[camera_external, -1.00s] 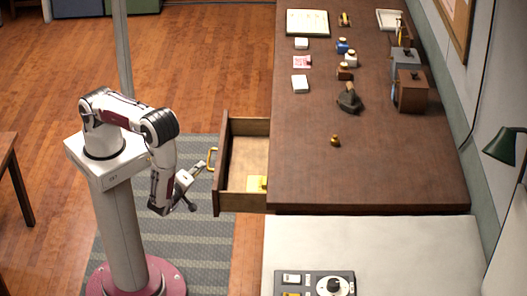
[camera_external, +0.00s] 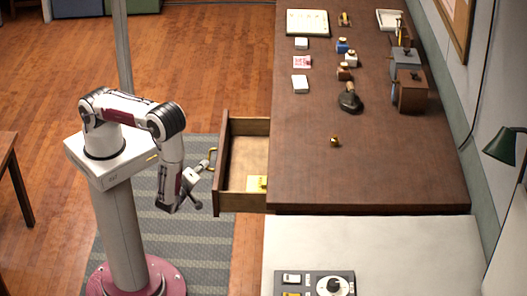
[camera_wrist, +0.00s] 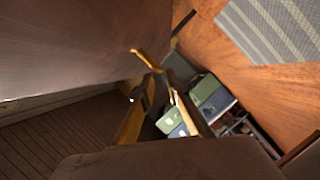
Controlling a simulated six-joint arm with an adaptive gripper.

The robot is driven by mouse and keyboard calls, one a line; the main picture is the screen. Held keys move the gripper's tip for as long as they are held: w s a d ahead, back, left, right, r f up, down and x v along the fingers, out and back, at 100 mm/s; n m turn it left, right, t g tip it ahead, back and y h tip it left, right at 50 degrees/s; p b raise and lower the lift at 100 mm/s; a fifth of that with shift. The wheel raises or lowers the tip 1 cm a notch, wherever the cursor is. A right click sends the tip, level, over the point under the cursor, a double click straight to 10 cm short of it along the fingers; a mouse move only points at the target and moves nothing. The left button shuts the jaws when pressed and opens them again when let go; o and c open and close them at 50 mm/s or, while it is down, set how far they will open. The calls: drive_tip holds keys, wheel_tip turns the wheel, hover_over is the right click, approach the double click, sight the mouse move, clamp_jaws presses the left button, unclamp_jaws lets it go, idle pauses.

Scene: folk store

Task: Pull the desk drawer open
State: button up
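The desk drawer (camera_external: 245,200) stands pulled out from the left side of the brown desk (camera_external: 400,170), with its inside showing and a yellow item (camera_external: 257,183) lying in it. Its brass handle (camera_external: 211,155) is on the left-facing drawer front; the handle also shows in the wrist view (camera_wrist: 147,58). My gripper (camera_external: 203,172) is at the drawer front, close beside the lower end of the handle. I cannot tell whether it touches the handle. In the wrist view the fingers are dim and overlap other shapes, so their opening is unclear.
A striped grey rug (camera_external: 195,250) lies under the arm's side of the drawer. A white table (camera_external: 400,250) with a control panel (camera_external: 315,284) stands in front of the desk. Several small items stand on the desk top. A wooden table (camera_external: 8,160) is at far left.

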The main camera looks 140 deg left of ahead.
sight(209, 158)
drive_tip(key=shift+x, duration=3.4)
drive_tip(key=shift+c, duration=0.3)
clamp_jaws()
